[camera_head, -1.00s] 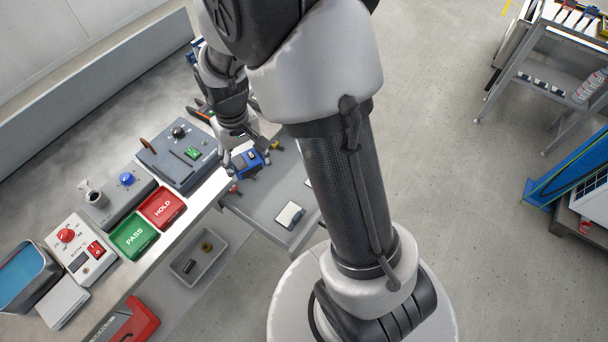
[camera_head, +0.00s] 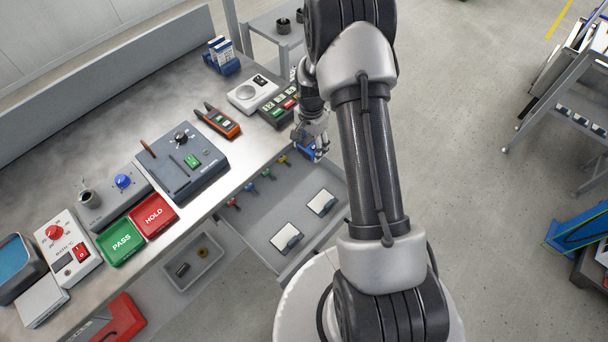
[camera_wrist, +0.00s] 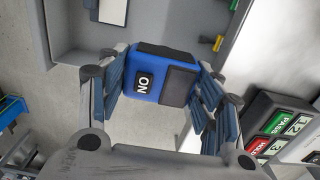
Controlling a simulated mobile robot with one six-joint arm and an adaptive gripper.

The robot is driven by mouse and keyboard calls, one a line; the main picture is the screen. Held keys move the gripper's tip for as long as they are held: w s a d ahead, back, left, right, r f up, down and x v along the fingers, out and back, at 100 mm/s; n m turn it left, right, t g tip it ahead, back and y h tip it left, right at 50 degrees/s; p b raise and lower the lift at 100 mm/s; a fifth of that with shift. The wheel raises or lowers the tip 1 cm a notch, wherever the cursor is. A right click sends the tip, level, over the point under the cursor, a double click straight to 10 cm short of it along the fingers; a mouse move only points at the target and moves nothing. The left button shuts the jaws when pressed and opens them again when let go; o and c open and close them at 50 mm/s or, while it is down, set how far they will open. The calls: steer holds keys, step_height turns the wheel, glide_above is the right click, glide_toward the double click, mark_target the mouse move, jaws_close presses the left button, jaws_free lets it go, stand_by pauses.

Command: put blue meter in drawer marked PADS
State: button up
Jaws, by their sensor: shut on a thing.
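The blue meter (camera_head: 307,153) is held in my gripper (camera_head: 312,142), beside the bench's front edge and off the far end of an open drawer. In the wrist view the meter (camera_wrist: 145,87), with a dark panel and a white-on-black label, sits between the fingers of my gripper (camera_wrist: 155,92). The fingers are shut on its sides. The open grey drawer (camera_head: 262,218) juts out from under the bench. It holds two white pads (camera_head: 286,238) and several colored-handled tools (camera_head: 250,187). Part of the drawer (camera_wrist: 175,20) shows at the top of the wrist view. No PADS marking is legible.
The bench carries a grey test box (camera_head: 182,165), an orange-and-black tool (camera_head: 217,121), a green PASS tray (camera_head: 121,242) and a red HOLD tray (camera_head: 153,215). A button box (camera_head: 278,108) stands near my gripper. A grey bin (camera_head: 190,263) sits below.

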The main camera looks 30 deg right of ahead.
step_height(320, 180, down, 13)
steer(key=b, duration=0.3)
steer(key=shift+f, duration=0.1)
steer(key=shift+f, duration=0.1)
steer(key=o, duration=1.4)
steer(key=shift+b, duration=0.3)
steer(key=shift+c, duration=0.2)
